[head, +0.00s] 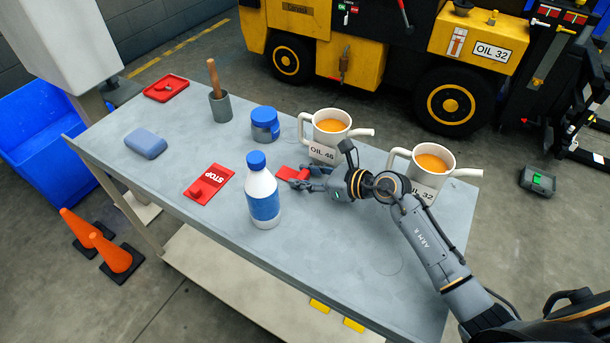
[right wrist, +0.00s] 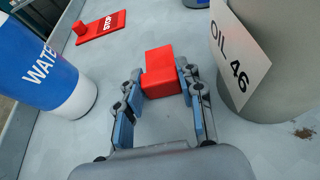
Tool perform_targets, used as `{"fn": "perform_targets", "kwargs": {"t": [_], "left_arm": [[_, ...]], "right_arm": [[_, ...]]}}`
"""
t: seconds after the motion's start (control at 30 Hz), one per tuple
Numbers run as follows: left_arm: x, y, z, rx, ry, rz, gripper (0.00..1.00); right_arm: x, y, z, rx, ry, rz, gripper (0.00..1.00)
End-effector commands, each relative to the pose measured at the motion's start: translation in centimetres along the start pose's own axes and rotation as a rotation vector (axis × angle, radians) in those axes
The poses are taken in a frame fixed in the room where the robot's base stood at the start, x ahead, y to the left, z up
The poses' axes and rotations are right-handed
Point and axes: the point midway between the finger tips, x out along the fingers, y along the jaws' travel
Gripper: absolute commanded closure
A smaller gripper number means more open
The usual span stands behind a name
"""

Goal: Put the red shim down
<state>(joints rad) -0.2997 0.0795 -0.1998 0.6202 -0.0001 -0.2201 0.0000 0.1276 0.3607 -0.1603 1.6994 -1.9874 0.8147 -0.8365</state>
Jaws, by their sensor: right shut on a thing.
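The red shim (right wrist: 161,74) is a small red block between the fingers of my right gripper (right wrist: 158,85) in the right wrist view. The fingers are shut on its two sides. In the head view the red shim (head: 289,173) shows at the tips of my right gripper (head: 305,178), low over the grey table (head: 345,245) or on it; I cannot tell which. It is between the water bottle (head: 262,195) and the OIL 46 jug (head: 325,150). My left gripper is not in view.
The OIL 32 jug (head: 415,180) stands right of the gripper. The red STOP plate (head: 209,184), blue-lidded jar (head: 265,124), blue block (head: 146,143), brush pot (head: 220,106) and red tray (head: 166,88) are on the table. The table's front right is clear.

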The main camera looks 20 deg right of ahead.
Motion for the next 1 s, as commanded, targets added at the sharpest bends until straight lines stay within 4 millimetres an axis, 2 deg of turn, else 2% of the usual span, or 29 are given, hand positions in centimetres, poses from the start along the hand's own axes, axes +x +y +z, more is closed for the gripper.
{"fn": "perform_targets", "kwargs": {"t": [0.27,0.3,0.4,0.77,0.87,1.0], "left_arm": [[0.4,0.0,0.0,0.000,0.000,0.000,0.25],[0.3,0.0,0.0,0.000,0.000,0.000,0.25],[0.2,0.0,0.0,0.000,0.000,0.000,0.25],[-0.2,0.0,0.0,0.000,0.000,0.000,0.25],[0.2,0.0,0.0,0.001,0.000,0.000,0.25],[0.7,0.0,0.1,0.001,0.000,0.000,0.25]], "right_arm": [[0.1,0.0,-0.3,-0.001,0.000,0.000,1.00],[0.1,0.0,-0.2,-0.001,0.000,0.000,0.57],[0.1,0.0,-0.2,-0.001,0.000,0.000,0.40],[-0.1,0.0,0.3,0.000,-0.001,0.001,0.40],[-1.2,-0.1,-0.2,-0.003,0.003,-0.001,0.40],[-4.1,0.0,-0.3,-0.005,0.005,-0.001,0.40]]}}
